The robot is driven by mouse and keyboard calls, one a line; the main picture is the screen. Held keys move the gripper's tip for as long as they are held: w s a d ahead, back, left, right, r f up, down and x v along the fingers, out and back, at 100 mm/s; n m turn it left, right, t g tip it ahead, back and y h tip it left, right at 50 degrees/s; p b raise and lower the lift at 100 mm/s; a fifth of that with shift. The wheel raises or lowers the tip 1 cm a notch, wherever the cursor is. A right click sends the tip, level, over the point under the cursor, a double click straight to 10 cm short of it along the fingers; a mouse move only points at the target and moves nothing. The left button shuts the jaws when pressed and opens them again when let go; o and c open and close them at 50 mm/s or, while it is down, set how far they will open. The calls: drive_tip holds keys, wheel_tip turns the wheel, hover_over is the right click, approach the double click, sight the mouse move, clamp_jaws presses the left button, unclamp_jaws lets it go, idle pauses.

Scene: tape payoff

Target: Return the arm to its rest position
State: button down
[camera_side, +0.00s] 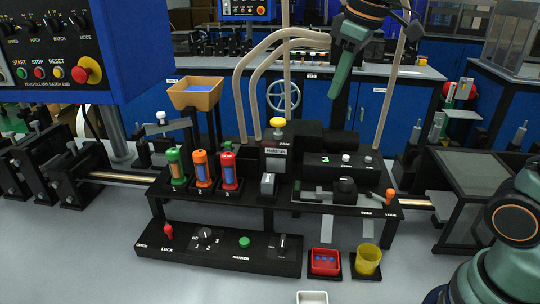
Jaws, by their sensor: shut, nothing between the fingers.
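My gripper (336,92) hangs in from the top of the side view, right of centre, with its green fingers pointing down and slightly left. It is shut and empty. Its tip appears above the black machine (312,203) on the bench and apart from it. Part of my arm also shows at the lower right edge. The links between are out of the picture.
Green (175,166), orange (202,168) and red (229,170) tubes stand on the machine's left. A yellow knob (276,124) tops it. A red tray (324,262) and a yellow cup (367,259) stand in front. Beige hoses (242,85) rise behind. A blue control panel (85,45) fills the upper left.

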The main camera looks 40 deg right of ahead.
drive_tip(key=s+f+m+t, duration=0.2)
drive_tip(key=s+f+m, duration=0.2)
drive_tip(key=s+f, duration=0.4)
drive_tip(key=shift+s+d+f, duration=0.2)
drive_tip(key=shift+s+f, duration=0.15)
drive_tip(key=shift+f, duration=0.35)
